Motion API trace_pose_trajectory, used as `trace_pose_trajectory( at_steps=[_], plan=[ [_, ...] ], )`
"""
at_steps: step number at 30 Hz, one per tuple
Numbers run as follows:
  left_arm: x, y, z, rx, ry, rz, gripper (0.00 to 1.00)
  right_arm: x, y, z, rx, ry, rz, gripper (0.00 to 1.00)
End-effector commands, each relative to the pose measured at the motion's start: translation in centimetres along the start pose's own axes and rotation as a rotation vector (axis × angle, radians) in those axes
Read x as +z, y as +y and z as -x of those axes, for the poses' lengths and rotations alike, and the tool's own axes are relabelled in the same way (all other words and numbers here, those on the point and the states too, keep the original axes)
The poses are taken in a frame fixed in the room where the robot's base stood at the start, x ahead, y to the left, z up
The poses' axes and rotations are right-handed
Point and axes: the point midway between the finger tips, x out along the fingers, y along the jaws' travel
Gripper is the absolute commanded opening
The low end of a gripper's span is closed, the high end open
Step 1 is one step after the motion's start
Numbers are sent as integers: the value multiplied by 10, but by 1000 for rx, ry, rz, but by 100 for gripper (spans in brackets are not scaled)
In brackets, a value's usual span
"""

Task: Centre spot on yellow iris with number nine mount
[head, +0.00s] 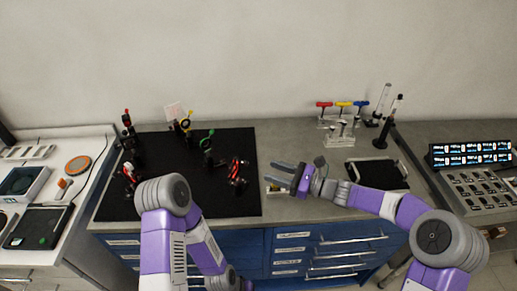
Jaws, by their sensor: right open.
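A yellow ring, which looks like the yellow iris (186,123), stands on a post at the back of the black breadboard (160,206). A pale card (174,111) stands beside it. Red-marked mounts stand at the right (236,172), the front left (130,173) and the back left (127,118) of the board. Their numbers are too small to read, so I cannot tell which is nine. No light spot can be made out. My right gripper (274,174) is open and empty, just right of the board and pointing left. My left gripper is out of view.
A green ring (207,138) stands mid-board. A control console (475,178) is at the right.

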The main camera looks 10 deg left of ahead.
Motion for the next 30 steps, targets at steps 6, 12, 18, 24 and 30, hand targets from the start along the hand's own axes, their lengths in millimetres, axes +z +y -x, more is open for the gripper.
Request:
trace_pose_trajectory(
  at_steps=[6, 12, 18, 24, 30],
  plan=[
    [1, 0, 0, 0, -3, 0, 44, 0, 2, -21, 4, 0, 2, 44],
    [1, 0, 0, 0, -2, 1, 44, -1, 2, -53, 4, 2, 2, 44],
    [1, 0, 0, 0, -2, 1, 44, -1, 1, -72, 1, 2, 2, 44],
    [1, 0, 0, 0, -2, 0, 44, -1, 0, -76, 0, 4, 2, 44],
    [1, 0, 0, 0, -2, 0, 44, -1, 0, -75, 0, 4, 2, 32]
  ],
)
